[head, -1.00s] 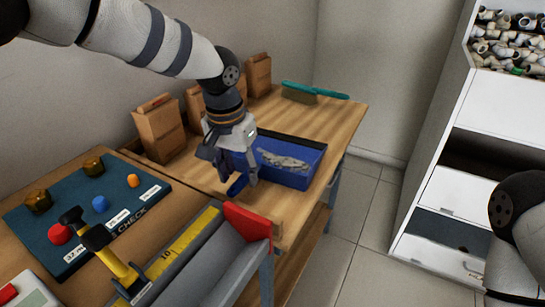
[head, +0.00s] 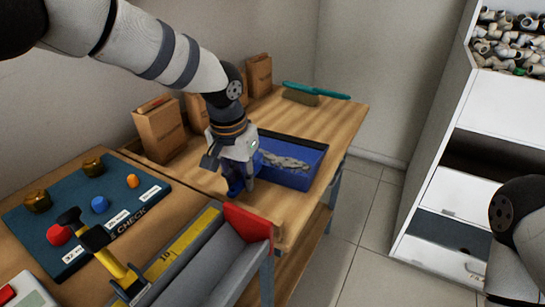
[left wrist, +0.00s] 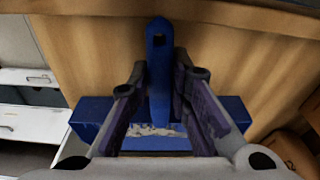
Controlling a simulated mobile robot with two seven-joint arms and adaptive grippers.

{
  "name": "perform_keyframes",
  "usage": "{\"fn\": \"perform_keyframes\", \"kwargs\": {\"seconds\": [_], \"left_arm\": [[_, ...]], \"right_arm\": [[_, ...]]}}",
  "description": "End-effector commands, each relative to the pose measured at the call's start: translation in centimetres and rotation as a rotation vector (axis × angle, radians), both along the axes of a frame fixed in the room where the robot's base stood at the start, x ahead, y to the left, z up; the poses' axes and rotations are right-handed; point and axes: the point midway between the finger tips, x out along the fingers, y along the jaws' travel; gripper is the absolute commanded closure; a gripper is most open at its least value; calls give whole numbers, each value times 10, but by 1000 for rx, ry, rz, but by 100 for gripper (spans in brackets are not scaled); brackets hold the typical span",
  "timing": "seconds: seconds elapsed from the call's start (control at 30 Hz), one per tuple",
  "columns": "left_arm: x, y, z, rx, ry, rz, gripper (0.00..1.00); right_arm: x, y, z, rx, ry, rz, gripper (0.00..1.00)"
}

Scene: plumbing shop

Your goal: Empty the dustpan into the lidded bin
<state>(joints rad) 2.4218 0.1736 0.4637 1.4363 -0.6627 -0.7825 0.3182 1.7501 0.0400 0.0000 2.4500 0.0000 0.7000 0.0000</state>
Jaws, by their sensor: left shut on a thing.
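The blue dustpan (head: 305,178) lies on the wooden bench with pale grey debris (head: 285,161) in its pan. Its blue handle (left wrist: 158,45) runs between the fingers of my left gripper (head: 240,184) in the left wrist view, where the pan (left wrist: 92,115) shows behind the fingers. My left gripper is shut on the handle, low over the bench. My right arm shows at the right edge of the head view, but its gripper is out of view. I see no lidded bin.
Paper bags (head: 160,130) stand along the wall behind my left arm. A teal brush (head: 315,92) lies at the bench's far end. A fitting board (head: 130,205), a yellow-handled hammer (head: 105,250) and a grey trough with a red end (head: 248,222) are nearer. Floor right of the bench is clear.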

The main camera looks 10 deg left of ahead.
Motion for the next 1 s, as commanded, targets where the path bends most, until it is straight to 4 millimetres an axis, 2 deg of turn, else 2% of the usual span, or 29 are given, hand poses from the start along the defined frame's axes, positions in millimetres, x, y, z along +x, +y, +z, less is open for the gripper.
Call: {"fn": "perform_keyframes", "kwargs": {"seconds": [0.2, 0.7, 0.83, 1.0], "left_arm": [[1, 0, 35, -1, -13, 0, 100], [1, 0, 108, -1, -10, 0, 100], [0, 0, 120, -1, -6, 0, 100], [0, 0, 121, -1, -3, 0, 100]], "right_arm": [[10, 0, 10, -1, -38, 0, 60], [24, 0, 23, 0, -88, 0, 60], [25, 0, 24, 0, -93, 0, 60], [25, 0, 24, 0, -92, 0, 60]]}}
